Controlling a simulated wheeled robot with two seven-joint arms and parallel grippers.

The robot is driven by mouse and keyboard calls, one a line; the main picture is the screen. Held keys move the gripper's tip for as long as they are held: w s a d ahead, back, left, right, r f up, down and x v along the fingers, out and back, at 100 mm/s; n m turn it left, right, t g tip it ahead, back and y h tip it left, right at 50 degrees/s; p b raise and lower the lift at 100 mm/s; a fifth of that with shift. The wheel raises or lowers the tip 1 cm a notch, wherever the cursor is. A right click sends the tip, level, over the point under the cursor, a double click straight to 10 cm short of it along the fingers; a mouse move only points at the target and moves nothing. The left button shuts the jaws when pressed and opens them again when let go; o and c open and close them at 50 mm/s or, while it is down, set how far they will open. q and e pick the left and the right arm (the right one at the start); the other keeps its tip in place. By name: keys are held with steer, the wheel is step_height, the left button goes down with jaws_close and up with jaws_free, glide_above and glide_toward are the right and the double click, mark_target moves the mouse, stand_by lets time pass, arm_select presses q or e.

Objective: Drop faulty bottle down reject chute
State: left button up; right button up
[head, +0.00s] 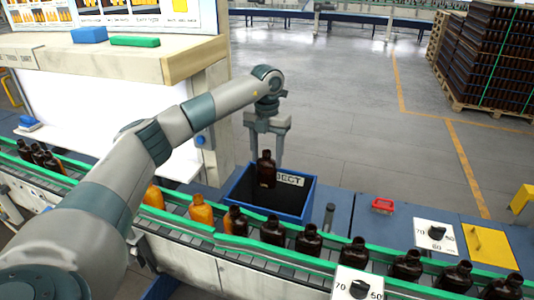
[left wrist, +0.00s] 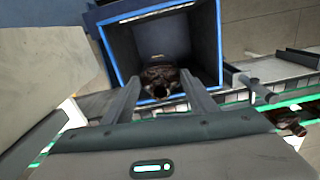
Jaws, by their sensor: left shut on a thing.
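A dark brown bottle (head: 266,171) is held upright in my left gripper (head: 267,158), with its neck up, above the blue-rimmed reject chute (head: 309,203). The gripper is shut on the bottle. In the left wrist view the bottle (left wrist: 160,78) sits between the two fingers, and the chute (left wrist: 218,40) opens around and beyond it. The chute's inside is dark, and its label is partly hidden by the bottle. The bottle's fault cannot be made out. My right gripper is in neither view.
A conveyor with green rails (head: 330,262) runs in front of the chute, carrying several dark bottles and a few orange ones. A white inspection booth (head: 110,110) stands left.

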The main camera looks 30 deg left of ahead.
arm_select(q)
steer(key=shift+f+b, duration=0.75)
steer(key=shift+f, duration=1)
steer(key=o, duration=1.5)
steer(key=shift+o, duration=0.2)
steer(key=shift+r, duration=0.1)
steer(key=shift+w+r+b, duration=0.1)
steer(key=shift+r+b, duration=0.25)
steer(key=shift+r, duration=0.15)
step_height(320, 180, up, 10)
steer(key=b, duration=0.3)
steer(key=shift+r+b, duration=0.2)
steer(key=shift+b, duration=0.15)
step_height(320, 180, up, 4)
glide_above(267, 164)
steer(key=w+a, duration=0.1)
steer(key=w, duration=0.1)
steer(key=shift+s+r, duration=0.2)
steer(key=shift+r, duration=0.7)
